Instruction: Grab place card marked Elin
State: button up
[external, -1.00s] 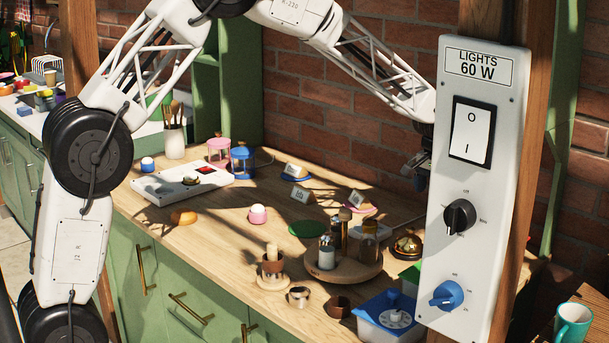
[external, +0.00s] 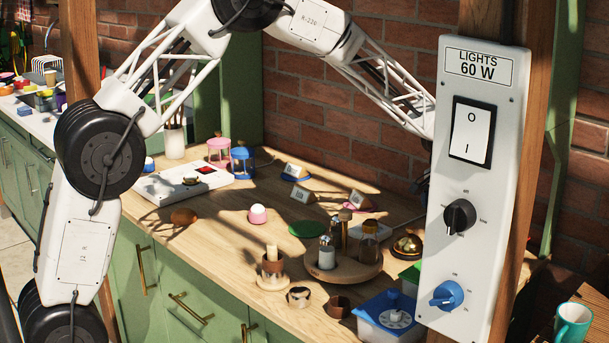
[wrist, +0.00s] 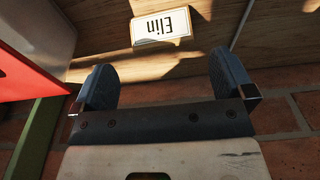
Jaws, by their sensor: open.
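The place card marked Elin (wrist: 162,26) lies at the top middle of the wrist view, white with black letters, upside down in the picture, on a wooden surface. My gripper (wrist: 163,64) is open and empty. Its two dark fingers are spread wide, and the card is beyond the fingertips, roughly centred between them and apart from them. In the external view my gripper is hidden behind the light-switch panel. I cannot tell where the Elin card is in that view.
Other place cards stand on the table: one at the back (external: 295,171), one in front of it (external: 302,194), one farther right (external: 361,201). A round wooden tray (external: 322,273) holds bottles. The switch panel (external: 474,258) blocks the right side. A red-and-white object (wrist: 34,45) borders the wrist view's left.

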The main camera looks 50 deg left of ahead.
jog(key=shift+f, duration=0.15)
jog(key=shift+w+a+f, duration=0.1)
jog(key=shift+w+f, duration=0.05)
jog(key=shift+f, duration=1.1)
jog(key=shift+w+a+f, duration=0.1)
jog(key=shift+w+f, duration=0.05)
jog(key=shift+f, duration=1.1)
jog(key=shift+c, duration=0.5)
jog(key=c, duration=0.8)
jog(key=shift+r, duration=5.05)
